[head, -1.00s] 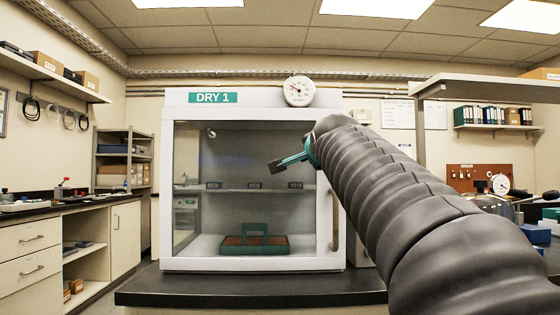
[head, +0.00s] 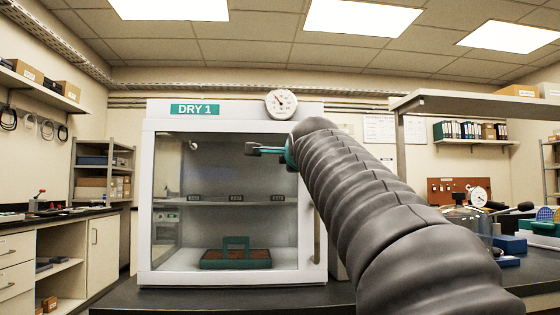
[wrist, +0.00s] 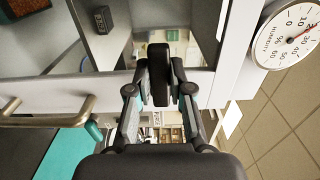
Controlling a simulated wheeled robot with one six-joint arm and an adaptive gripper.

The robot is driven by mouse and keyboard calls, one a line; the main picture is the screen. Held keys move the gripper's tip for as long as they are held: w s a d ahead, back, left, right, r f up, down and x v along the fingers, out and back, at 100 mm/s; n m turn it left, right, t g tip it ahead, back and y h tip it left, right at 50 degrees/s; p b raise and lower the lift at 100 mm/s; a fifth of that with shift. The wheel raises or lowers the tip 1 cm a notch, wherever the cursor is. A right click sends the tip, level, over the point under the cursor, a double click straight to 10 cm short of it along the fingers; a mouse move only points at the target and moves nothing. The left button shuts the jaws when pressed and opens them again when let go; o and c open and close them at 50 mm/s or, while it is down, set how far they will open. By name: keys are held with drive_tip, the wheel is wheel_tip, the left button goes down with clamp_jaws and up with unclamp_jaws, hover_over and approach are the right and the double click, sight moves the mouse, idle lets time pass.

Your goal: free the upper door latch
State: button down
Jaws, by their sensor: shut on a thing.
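The dry cabinet door (head: 312,240) has a white frame and a large glass pane, and looks shut in the head view. My gripper (head: 265,150) shows in front of the upper right of the pane. In the wrist view, my gripper (wrist: 160,78) has its two fingers closed on the sides of a dark rounded bar, which appears to be the upper door latch (wrist: 158,65). The bar lies across the white door frame. How it joins the frame is hidden. The door handle (wrist: 50,112) is to its left in the wrist view.
A round humidity gauge (head: 281,104) sits at the cabinet's top right. Inside are a shelf (head: 195,201) with small dark blocks and a green-handled tray (head: 212,262) on the floor. A dark counter (head: 110,298) carries the cabinet. Blue boxes (head: 510,244) stand at the right.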

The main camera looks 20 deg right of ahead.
drive_tip(key=c, duration=1)
unclamp_jaws()
drive_tip(key=shift+c, duration=0.2)
drive_tip(key=v, duration=1.2)
drive_tip(key=shift+r, duration=0.1)
